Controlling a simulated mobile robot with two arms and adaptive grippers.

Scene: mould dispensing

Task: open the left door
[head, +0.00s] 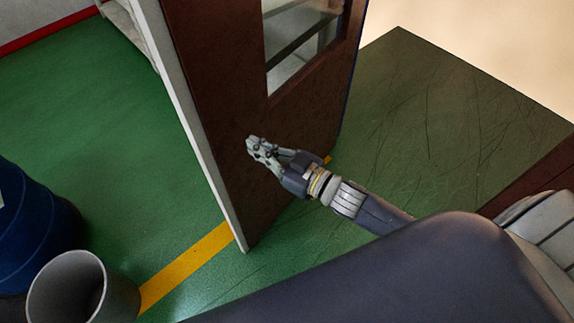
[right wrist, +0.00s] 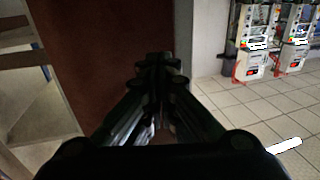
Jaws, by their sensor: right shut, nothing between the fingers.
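The brown door (head: 225,110) stands in the upper middle of the head view, with a glass window and a pale edge on its left side. In the right wrist view the door (right wrist: 90,50) fills the middle, its pale edge just right of the fingers. My right gripper (head: 256,147) is shut and empty, in front of the brown face below the window and near the pale edge. It also shows in the right wrist view (right wrist: 160,70). Whether the fingertips touch the door I cannot tell. No handle is visible. My left gripper is not in view.
A blue barrel (head: 30,225) and a grey cylindrical bin (head: 70,290) stand at the lower left. A yellow line (head: 185,265) crosses the green floor (head: 95,130), which is clear left of the door. Machines (right wrist: 250,40) stand on tiled floor beyond the door edge.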

